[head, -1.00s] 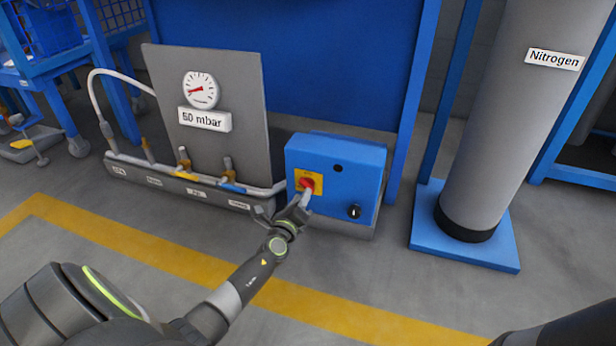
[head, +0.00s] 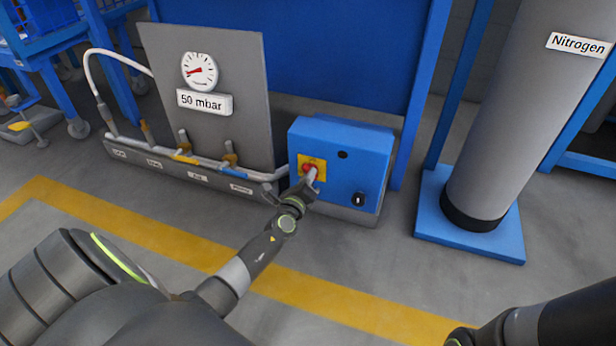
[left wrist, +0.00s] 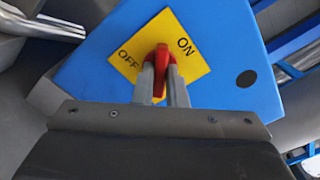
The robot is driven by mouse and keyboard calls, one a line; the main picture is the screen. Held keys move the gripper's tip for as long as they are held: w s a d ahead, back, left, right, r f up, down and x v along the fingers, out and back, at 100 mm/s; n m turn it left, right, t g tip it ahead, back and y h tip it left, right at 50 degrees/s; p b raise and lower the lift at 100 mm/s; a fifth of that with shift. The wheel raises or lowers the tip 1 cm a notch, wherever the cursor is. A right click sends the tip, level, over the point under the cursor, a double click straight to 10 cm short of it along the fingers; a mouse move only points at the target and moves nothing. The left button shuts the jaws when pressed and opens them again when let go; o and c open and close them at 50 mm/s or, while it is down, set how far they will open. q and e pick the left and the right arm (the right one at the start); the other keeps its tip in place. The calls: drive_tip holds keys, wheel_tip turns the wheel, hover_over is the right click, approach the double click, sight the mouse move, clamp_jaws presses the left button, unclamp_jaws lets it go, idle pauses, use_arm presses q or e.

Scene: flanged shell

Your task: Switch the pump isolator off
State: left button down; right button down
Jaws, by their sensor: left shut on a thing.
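The pump isolator has a red handle (left wrist: 161,57) on a yellow plate (left wrist: 187,42) marked OFF and ON. In the head view its yellow plate (head: 320,164) is on the front of a blue box (head: 341,150). My left gripper (head: 311,177) is at the plate, shut on the red handle. In the left wrist view the two fingers (left wrist: 161,78) lie on either side of the handle. There the handle points up the picture, between OFF at left and ON at right. My right gripper is out of view.
A black knob (head: 358,199) is low on the box front. Left of the box stands a grey panel (head: 235,75) with a gauge and 50 mbar sign (head: 204,102), above a pipe manifold. A nitrogen cylinder (head: 510,120) stands at right. The floor in front is clear.

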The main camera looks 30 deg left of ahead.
use_arm(q)
drive_tip(key=shift+f+n, duration=0.1)
drive_tip(key=shift+n, duration=0.2)
drive_tip(key=n+b, duration=0.4)
drive_tip(key=n, duration=0.4)
idle(0.3)
idle(0.5)
drive_tip(key=c, duration=1.5)
unclamp_jaws()
drive_tip(key=shift+o, duration=0.2)
drive_tip(key=shift+s, duration=0.1)
